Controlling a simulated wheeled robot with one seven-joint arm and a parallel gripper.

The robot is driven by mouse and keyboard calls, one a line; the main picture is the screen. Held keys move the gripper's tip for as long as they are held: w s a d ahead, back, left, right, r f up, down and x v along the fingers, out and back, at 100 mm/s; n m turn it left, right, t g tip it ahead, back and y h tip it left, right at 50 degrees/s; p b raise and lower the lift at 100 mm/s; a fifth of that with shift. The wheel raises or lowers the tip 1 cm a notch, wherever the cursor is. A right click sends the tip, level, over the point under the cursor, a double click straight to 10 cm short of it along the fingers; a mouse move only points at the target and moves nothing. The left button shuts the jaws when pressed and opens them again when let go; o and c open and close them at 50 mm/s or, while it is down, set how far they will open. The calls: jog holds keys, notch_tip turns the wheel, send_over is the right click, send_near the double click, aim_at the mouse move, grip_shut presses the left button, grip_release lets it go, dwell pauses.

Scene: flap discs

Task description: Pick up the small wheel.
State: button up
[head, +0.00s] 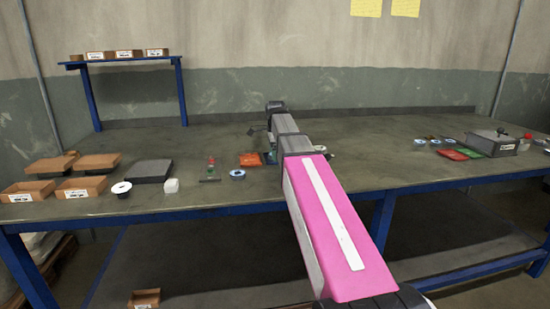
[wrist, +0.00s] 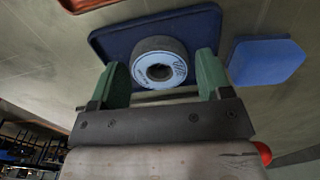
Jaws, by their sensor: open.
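A small wheel (wrist: 175,68) with a dark tread and a light blue face with a centre hole lies on a dark blue tray (wrist: 112,42) in the wrist view. My gripper (wrist: 159,62) is open, its two green fingers on either side of the wheel. A gap shows between the wheel and each finger; I see no contact. In the head view my arm covers most of this spot, so I cannot make out this wheel there. Another light blue disc (head: 237,174) lies left of my arm on the workbench (head: 345,150).
An orange mat (head: 250,159) lies left of my gripper. A blue pad (wrist: 265,62) lies right of the tray in the wrist view. The bench's back middle is clear.

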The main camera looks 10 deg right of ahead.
jog(key=c, duration=0.7)
jog(key=shift+c, duration=0.2)
